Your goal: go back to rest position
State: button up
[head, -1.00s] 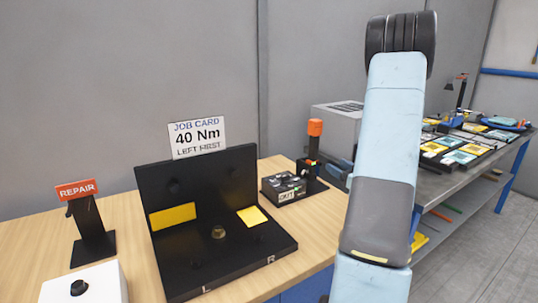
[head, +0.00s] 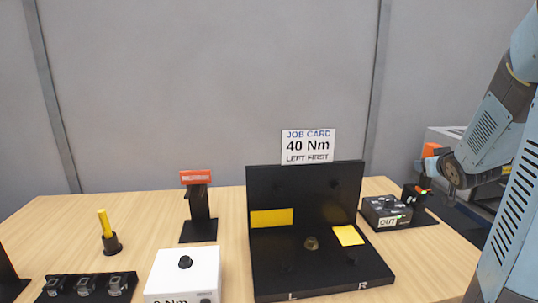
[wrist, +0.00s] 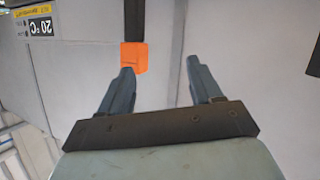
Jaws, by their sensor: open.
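My gripper (wrist: 165,85) shows in the wrist view with its two grey fingers apart and nothing between them. An orange block-shaped top on a dark post (wrist: 134,57) shows just beyond the left finger; I cannot tell whether they touch. In the head view my arm stands at the right edge, bent, and its end reaches behind the black OUT box (head: 388,212). The fingers cannot be made out clearly there. An orange part (head: 434,150) shows near the arm's end.
On the wooden bench (head: 140,225) stand a black fixture (head: 330,268) with yellow patches, a job card (head: 308,146) reading 40 Nm LEFT FIRST, a red-topped stand (head: 197,202), a white box (head: 184,272) and a yellow-handled tool (head: 105,225). A grey wall (head: 210,90) stands behind.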

jog(key=s+a+r+g+y, duration=0.3)
jog(key=s+a+g, duration=0.5)
jog(key=s+a, duration=1.5)
jog(key=s, duration=0.3)
jog(key=shift+s+a, duration=0.3)
jog(key=shift+s, duration=0.05)
